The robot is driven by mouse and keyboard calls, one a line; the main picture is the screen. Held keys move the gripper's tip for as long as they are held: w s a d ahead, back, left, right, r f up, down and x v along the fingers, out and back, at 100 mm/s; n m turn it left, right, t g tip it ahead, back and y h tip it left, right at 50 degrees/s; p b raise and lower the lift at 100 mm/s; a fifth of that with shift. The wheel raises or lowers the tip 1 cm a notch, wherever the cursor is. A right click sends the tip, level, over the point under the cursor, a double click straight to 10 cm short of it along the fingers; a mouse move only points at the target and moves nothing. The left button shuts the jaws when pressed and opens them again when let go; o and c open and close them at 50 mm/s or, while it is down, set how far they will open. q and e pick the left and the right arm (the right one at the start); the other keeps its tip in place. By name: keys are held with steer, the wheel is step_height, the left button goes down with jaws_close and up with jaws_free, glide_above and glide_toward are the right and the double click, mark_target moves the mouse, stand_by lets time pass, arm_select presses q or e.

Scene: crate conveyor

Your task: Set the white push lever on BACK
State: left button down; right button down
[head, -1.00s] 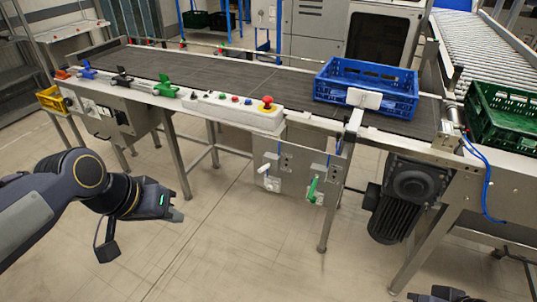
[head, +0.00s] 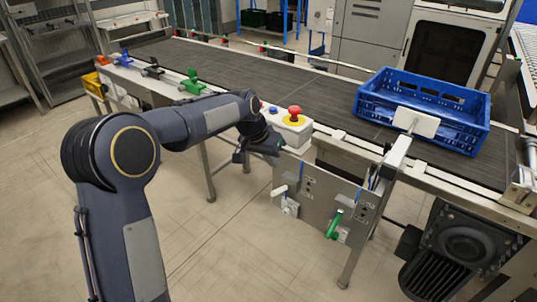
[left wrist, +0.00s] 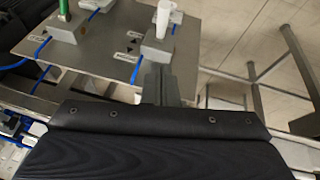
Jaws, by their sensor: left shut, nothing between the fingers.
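The white push lever (head: 279,192) sits on its light grey base on the steel panel (head: 312,187) under the conveyor's front edge. Its handle sticks out from the panel; the position labels are too small to read. In the left wrist view the white lever (left wrist: 164,18) stands just beyond the fingertips. My left gripper (head: 274,149) is shut and empty, above and slightly left of the lever in the head view. Its closed fingers (left wrist: 158,75) point at the lever base in the left wrist view; I cannot tell whether they touch it. My right gripper is out of view.
A green lever (head: 333,226) is beside the white one on the same panel; it also shows in the left wrist view (left wrist: 64,8). A red emergency button (head: 294,112) is above. A blue crate (head: 425,93) sits on the conveyor. Open floor lies in front.

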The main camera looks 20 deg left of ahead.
arm_select(q)
steer(key=f, duration=0.4)
steer(key=d+f, duration=0.1)
steer(key=f, duration=0.2)
steer(key=shift+d, duration=0.1)
steer(key=shift+s+f+b, duration=0.2)
steer(key=shift+f+b, duration=0.1)
steer(key=shift+f, duration=0.05)
